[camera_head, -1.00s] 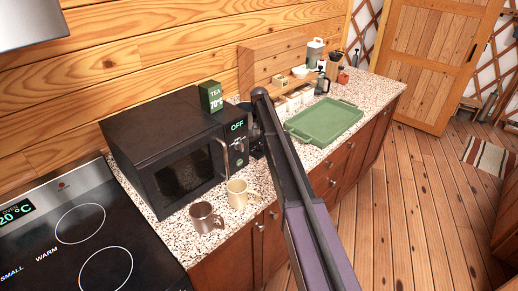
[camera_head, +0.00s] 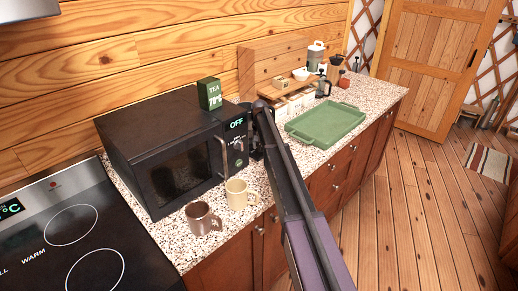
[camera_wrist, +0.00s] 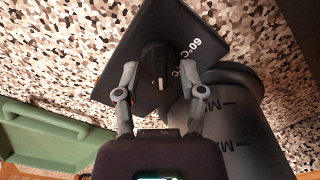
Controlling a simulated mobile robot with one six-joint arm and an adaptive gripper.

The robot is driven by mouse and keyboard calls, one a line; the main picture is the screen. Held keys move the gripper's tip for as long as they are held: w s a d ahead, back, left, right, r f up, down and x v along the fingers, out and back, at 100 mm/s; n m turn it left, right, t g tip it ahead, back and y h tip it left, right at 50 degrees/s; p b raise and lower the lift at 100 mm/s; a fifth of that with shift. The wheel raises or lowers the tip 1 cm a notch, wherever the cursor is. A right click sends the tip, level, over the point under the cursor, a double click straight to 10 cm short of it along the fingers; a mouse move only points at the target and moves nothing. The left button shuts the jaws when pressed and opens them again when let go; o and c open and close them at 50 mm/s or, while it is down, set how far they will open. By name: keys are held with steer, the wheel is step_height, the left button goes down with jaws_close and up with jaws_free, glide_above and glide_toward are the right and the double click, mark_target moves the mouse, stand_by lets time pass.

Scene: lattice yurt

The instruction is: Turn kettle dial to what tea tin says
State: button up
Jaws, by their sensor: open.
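The green tea tin (camera_head: 209,94) stands on the microwave and reads "TEA" with "70°" in small, slightly blurred print. In the wrist view, the kettle's black base plate (camera_wrist: 188,22) carries a round black dial (camera_wrist: 154,55) with a white pointer line towards the picture's bottom. A white "60°C" mark shows upside down right of the dial. The dark kettle (camera_wrist: 235,115) is beside it, with partly visible markings. My gripper (camera_wrist: 163,84) is open, its fingertips either side of the dial's near edge; contact cannot be told. In the head view my arm hides most of the kettle area.
The black microwave (camera_head: 170,160), reading "OFF", stands left of my arm. A brown mug (camera_head: 202,218) and a cream mug (camera_head: 238,194) stand in front of it. A green tray (camera_head: 325,122) lies on the speckled counter to the right, also seen in the wrist view (camera_wrist: 45,140).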

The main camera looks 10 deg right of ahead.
steer(key=shift+f, duration=0.1)
stand_by(0.3)
jaws_close()
steer(key=shift+n, duration=0.4)
steer(key=n, duration=0.9)
steer(key=shift+s, duration=0.1)
stand_by(0.4)
jaws_free()
